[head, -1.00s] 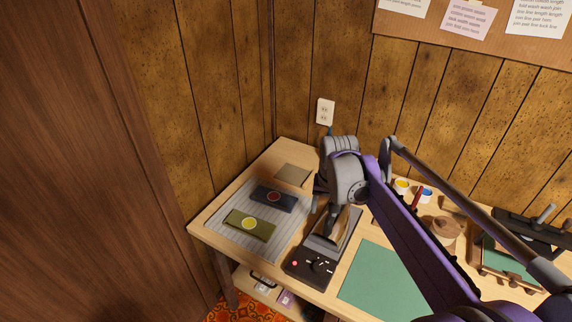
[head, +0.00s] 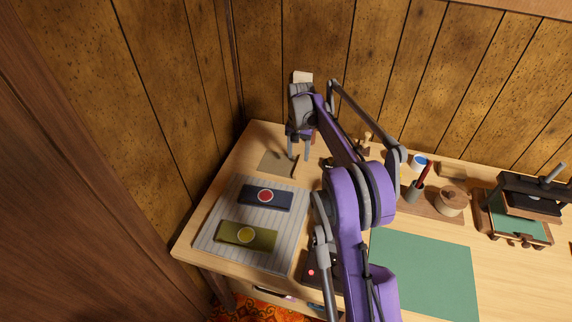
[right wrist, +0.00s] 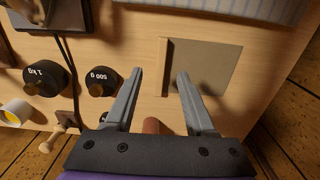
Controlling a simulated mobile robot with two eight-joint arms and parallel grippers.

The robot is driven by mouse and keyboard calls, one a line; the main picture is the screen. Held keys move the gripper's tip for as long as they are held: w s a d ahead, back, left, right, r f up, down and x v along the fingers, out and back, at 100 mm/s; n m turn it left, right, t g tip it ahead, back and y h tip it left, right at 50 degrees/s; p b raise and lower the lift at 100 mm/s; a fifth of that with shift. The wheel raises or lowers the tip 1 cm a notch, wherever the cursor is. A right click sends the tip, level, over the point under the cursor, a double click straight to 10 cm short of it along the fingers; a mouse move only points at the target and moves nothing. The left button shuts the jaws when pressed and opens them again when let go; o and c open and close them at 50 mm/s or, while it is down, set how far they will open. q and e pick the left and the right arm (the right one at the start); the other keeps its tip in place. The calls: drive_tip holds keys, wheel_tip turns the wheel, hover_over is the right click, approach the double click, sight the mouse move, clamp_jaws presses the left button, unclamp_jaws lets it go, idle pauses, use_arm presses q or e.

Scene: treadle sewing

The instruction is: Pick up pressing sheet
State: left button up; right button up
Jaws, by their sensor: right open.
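The pressing sheet, a flat grey-tan square (head: 272,160), lies on the wooden table near the back left corner. It also shows in the right wrist view (right wrist: 212,68), with a thin strip along one edge. My right gripper (head: 299,155) is open and empty, pointing down by the sheet's right edge. In the right wrist view its fingers (right wrist: 160,75) are spread, their tips on either side of the strip edge in the picture. I cannot tell how high they are above the sheet. My left gripper is not in view.
A striped mat (head: 211,236) holds a dark blue piece (head: 247,194) with a red disc and an olive piece (head: 228,231) with a yellow disc. Black weights (right wrist: 103,82) stand near the gripper. A green mat (head: 425,265) lies at right. Panelled walls close the corner.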

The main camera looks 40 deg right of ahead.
sight(297, 167)
drive_tip(key=f, duration=0.6)
drive_tip(key=shift+w+d+f, duration=0.1)
drive_tip(key=shift+w+f, duration=0.1)
drive_tip(key=shift+f, duration=0.1)
drive_tip(key=shift+c, duration=0.3)
clamp_jaws()
